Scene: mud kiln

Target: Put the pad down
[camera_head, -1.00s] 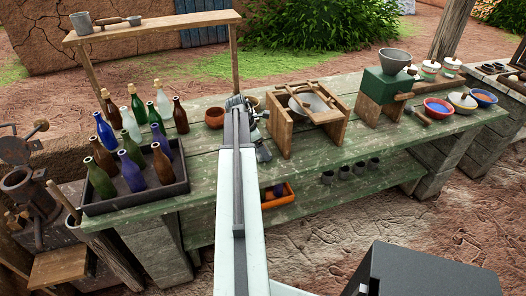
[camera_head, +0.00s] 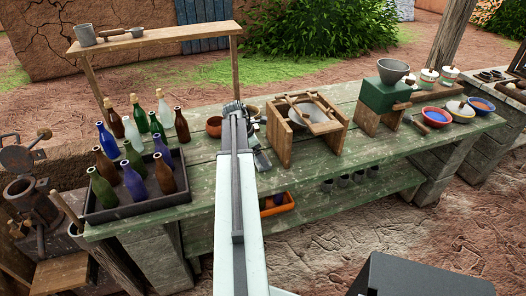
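My arm reaches out over the green wooden table (camera_head: 335,157), and my gripper (camera_head: 236,108) is at its far end, above the table's back part. The arm and wrist cover most of the gripper, and the fingers are too small to read. I cannot make out a pad; anything in the gripper is hidden or too small to tell.
A dark crate of bottles (camera_head: 90,215) is to the left, with more bottles (camera_head: 140,115) behind it. A brown bowl (camera_head: 214,126) is close beside the gripper. A wooden frame (camera_head: 335,140) stands to the right, then a green box (camera_head: 386,96) and bowls (camera_head: 437,117).

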